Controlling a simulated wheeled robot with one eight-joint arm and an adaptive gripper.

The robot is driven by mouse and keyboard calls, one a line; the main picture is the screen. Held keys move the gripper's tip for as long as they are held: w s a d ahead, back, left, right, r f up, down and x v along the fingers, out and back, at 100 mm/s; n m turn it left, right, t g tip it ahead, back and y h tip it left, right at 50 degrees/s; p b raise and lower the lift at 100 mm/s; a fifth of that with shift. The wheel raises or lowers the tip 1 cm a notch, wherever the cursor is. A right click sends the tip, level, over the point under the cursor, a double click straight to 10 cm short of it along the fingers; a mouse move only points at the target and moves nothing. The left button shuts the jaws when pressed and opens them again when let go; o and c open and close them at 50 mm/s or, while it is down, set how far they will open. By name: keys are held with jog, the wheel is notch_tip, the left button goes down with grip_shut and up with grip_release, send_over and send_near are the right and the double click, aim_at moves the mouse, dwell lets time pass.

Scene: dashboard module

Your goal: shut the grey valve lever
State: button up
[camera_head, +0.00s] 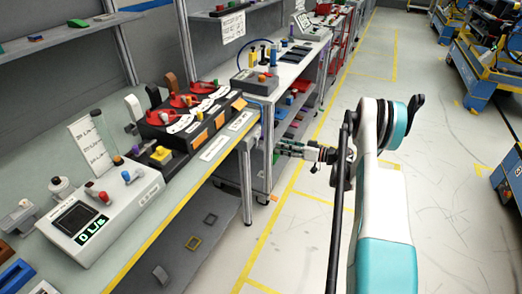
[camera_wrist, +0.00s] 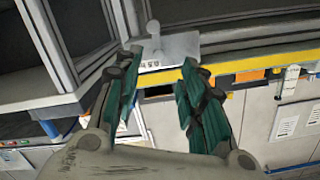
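In the head view a dark module (camera_head: 193,140) on the left bench carries three red dials with white scale plates. Three upright levers stand along its back: a light grey one (camera_head: 133,107), a dark one (camera_head: 153,96) and a brown one (camera_head: 171,84). My gripper (camera_head: 283,148) is out past the bench's front edge, to the right of the module and apart from the levers. In the wrist view my gripper (camera_wrist: 160,68) has its two fingers spread, with nothing between them. A light grey plate with a rounded knob (camera_wrist: 153,38) shows beyond the fingertips; I cannot tell what it is.
A grey console with a green display (camera_head: 92,222) stands nearer on the bench. The yellow bench edge (camera_head: 165,222) runs in front. A second bench (camera_head: 300,55) with a small box and tools stands behind. The floor (camera_head: 300,235) between bench and my arm is clear.

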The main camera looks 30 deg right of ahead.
jog(key=t, duration=0.1)
send_near(263, 149)
jog(key=shift+n, duration=0.4)
jog(key=b+x, duration=0.4)
jog(key=x, duration=0.6)
jog(key=shift+w+d+f, duration=0.15)
jog(key=shift+w, duration=0.15)
grip_shut()
